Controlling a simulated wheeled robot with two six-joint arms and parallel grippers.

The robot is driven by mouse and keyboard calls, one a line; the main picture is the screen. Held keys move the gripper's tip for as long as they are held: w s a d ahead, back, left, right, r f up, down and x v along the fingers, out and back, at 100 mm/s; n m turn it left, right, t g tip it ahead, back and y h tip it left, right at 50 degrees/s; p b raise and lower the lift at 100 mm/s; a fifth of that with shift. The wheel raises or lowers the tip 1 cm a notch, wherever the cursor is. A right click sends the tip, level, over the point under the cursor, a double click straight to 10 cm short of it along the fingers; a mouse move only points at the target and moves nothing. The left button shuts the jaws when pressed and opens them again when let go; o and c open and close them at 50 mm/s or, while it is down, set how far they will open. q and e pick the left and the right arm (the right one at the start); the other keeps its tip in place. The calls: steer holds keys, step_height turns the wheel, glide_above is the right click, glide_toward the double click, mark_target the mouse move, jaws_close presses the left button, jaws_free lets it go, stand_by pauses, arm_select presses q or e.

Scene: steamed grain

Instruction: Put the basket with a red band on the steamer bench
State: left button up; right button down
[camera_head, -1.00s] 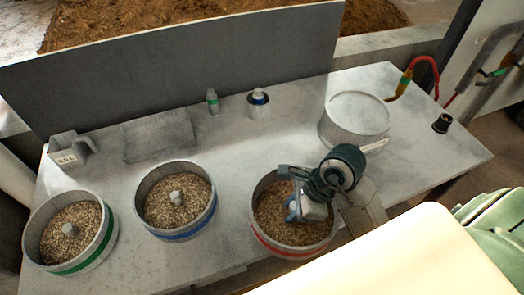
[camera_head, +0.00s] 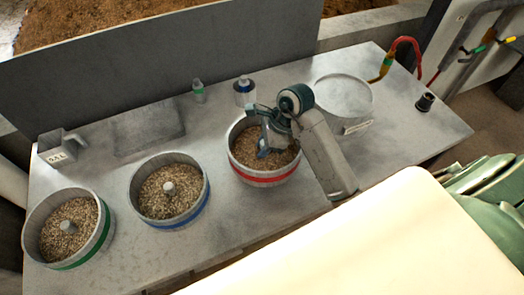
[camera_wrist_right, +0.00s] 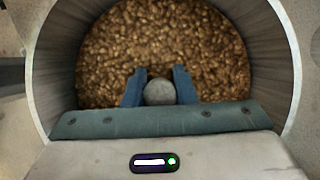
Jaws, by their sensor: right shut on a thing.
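The basket with a red band (camera_head: 264,179) is a round, pale tub of brown grain in the camera_head view, right of the blue-banded one. My right gripper (camera_head: 263,151) reaches into it from the right, shut on its central knob. In the right wrist view, blue fingers lie on both sides of the grey knob (camera_wrist_right: 160,92), with grain (camera_wrist_right: 205,50) around it. The basket is upright; I cannot tell how far it is off the table. A round, pale stand (camera_head: 343,92) with a small, unreadable label, perhaps the steamer bench, is behind and right, its top bare. My left gripper is out of view.
Baskets with a blue band (camera_head: 183,222) and a green band (camera_head: 86,256) stand at left. A dark cup (camera_head: 425,102) and red hose (camera_head: 408,42) are at right. A grey panel (camera_head: 150,65) borders the back.

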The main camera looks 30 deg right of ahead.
step_height(320, 180, down, 2)
steer(key=shift+f+p, duration=0.1)
steer(key=shift+p, duration=0.6)
steer(key=shift+f, duration=0.55)
steer(key=shift+f, duration=0.1)
steer(key=shift+f, duration=0.1)
steer(key=c, duration=1.2)
jaws_free()
